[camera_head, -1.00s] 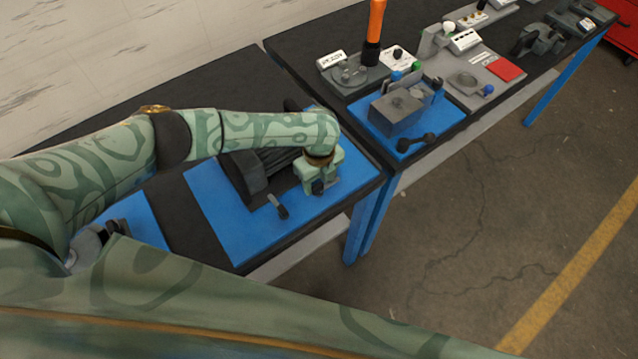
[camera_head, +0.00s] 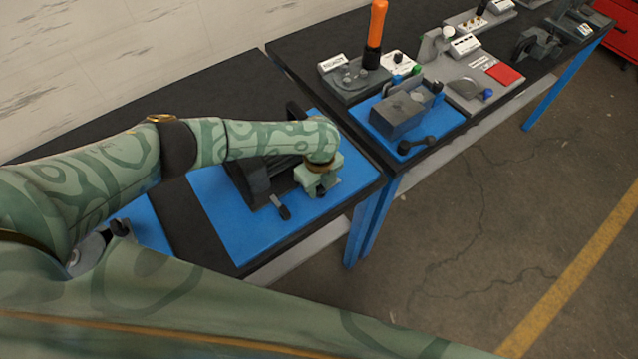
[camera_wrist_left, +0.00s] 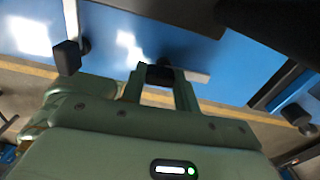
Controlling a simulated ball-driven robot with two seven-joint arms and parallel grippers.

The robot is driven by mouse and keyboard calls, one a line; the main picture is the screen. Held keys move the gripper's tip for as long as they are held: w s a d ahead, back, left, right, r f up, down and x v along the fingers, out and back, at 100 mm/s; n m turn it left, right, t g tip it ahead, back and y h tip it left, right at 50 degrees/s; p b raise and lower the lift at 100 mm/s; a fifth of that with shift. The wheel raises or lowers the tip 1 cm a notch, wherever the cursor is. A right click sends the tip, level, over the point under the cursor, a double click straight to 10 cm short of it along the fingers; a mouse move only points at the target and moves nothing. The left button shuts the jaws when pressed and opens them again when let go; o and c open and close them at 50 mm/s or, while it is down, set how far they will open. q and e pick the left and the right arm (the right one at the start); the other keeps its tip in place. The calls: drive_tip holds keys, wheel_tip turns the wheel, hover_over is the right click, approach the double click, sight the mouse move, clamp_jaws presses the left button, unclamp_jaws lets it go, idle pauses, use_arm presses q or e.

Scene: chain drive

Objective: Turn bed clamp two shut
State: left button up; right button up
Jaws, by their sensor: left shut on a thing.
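My left gripper (camera_head: 319,189) is at the front right part of a dark machine bed (camera_head: 256,185) on a blue mat (camera_head: 225,226). Its jaws are shut on a dark clamp handle (camera_wrist_left: 160,75), seen between the fingers in the left wrist view. A second dark clamp handle (camera_head: 283,212) stands free at the bed's front, left of the gripper. It shows as a black knob (camera_wrist_left: 68,57) in the left wrist view. My wrist hides much of the bed's right part. I cannot tell the numbers of the clamps. My right gripper is out of view.
A second table to the right holds a grey block fixture (camera_head: 398,113) on a blue mat, an orange upright handle (camera_head: 377,22) and a red pad (camera_head: 504,74). A gap separates the tables. Open floor (camera_head: 470,230) lies at the right.

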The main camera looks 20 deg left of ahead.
use_arm(q)
drive_tip(key=n+p, duration=0.2)
drive_tip(key=n, duration=0.1)
drive_tip(key=n+p, duration=0.1)
drive_tip(key=shift+d+r+n, duration=0.2)
drive_tip(key=shift+r+n, duration=0.05)
drive_tip(key=shift+n, duration=0.05)
drive_tip(key=n+p, duration=0.2)
drive_tip(key=n, duration=0.3)
drive_tip(key=shift+d+p, duration=0.1)
drive_tip(key=shift+p, duration=0.3)
drive_tip(key=n+p, duration=0.1)
drive_tip(key=n, duration=0.3)
drive_tip(key=shift+d+f+n, duration=0.1)
drive_tip(key=shift+n, duration=0.2)
drive_tip(key=shift+w+n, duration=0.15)
drive_tip(key=shift+n, duration=1.35)
drive_tip(key=shift+w, duration=0.1)
drive_tip(key=o, duration=1)
